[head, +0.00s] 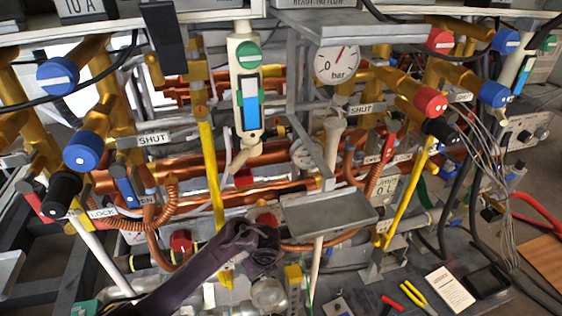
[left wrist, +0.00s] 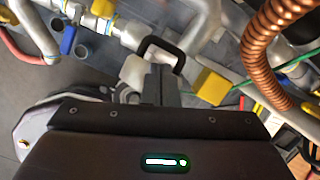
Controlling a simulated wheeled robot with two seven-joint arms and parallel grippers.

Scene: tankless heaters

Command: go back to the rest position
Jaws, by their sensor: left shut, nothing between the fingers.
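My left arm (head: 205,268) comes in from the lower left of the head view, its dark wrist low in front of the pipework. Its fingers cannot be made out there. In the left wrist view my left gripper (left wrist: 164,84) is shut and empty, pointing toward pipe fittings. A black loop-shaped part (left wrist: 160,50) lies just beyond the fingers; whether they touch it I cannot tell. My right gripper is in neither view.
Around the wrist are a grey tray (head: 328,212), a yellow pipe (head: 208,165) and copper pipes. Blue-handled valves (head: 84,151) stand left, a pressure gauge (head: 337,64) above. In the wrist view, a coiled copper hose (left wrist: 268,55) and yellow block (left wrist: 210,87) are close by.

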